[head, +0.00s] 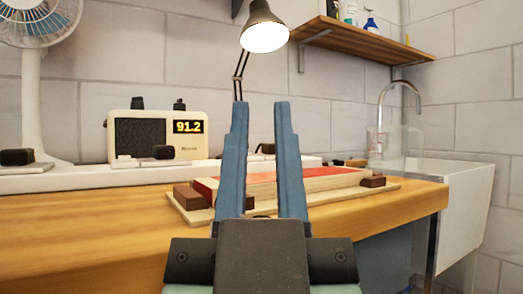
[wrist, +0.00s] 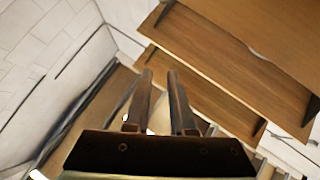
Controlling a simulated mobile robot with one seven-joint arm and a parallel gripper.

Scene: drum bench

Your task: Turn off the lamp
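The desk lamp (head: 262,27) has a dark shade and a bright, lit face. Its thin jointed arm drops behind my gripper, and its base is hidden there. My gripper (head: 259,106) is in front of the bench in the head view, with two blue fingers pointing up. The fingers stand apart with nothing held between them, and they show apart in the wrist view (wrist: 160,76) too. A small dark part (head: 267,149) shows between the fingers, low behind them; I cannot tell if it is the lamp's switch.
A white radio (head: 190,148) reading 91.2 and a white fan (head: 32,100) stand at the left. A red-topped wooden box (head: 318,181) lies on the bench (head: 100,225) behind my fingers. A wall shelf (head: 365,42) and a sink (head: 465,200) are at right.

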